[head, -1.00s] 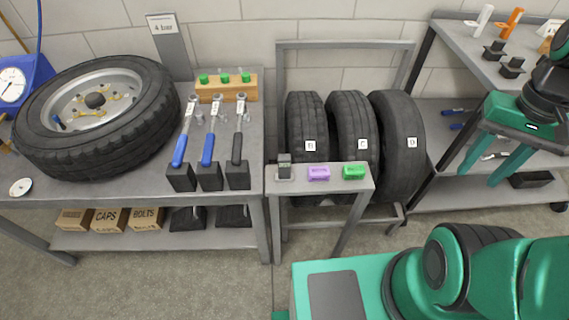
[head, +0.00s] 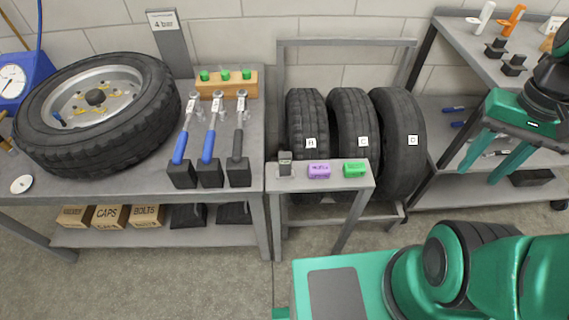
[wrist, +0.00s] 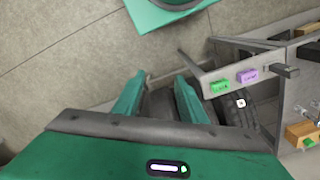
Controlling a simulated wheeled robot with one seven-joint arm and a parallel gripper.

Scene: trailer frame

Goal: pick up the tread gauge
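No label I can read names the tread gauge. A small dark grey upright device (head: 285,163) on the left end of the narrow grey stand (head: 331,182) may be it, but I cannot tell for sure. It also shows in the wrist view (wrist: 285,70) at the right. A purple block (head: 319,170) and a green block (head: 354,169) stand to its right. My gripper (head: 477,176) is at the right in the head view, fingers spread apart and pointing down, well away from the stand. In the wrist view, nothing is between its fingers (wrist: 160,76).
Tyres marked B, C and D (head: 399,140) stand in a rack behind the stand. The left bench (head: 105,190) holds a wheel (head: 140,135), torque wrenches (head: 212,130) and a white round disc (head: 21,184). A grey shelf unit (head: 470,42) stands right. Floor before the stand is clear.

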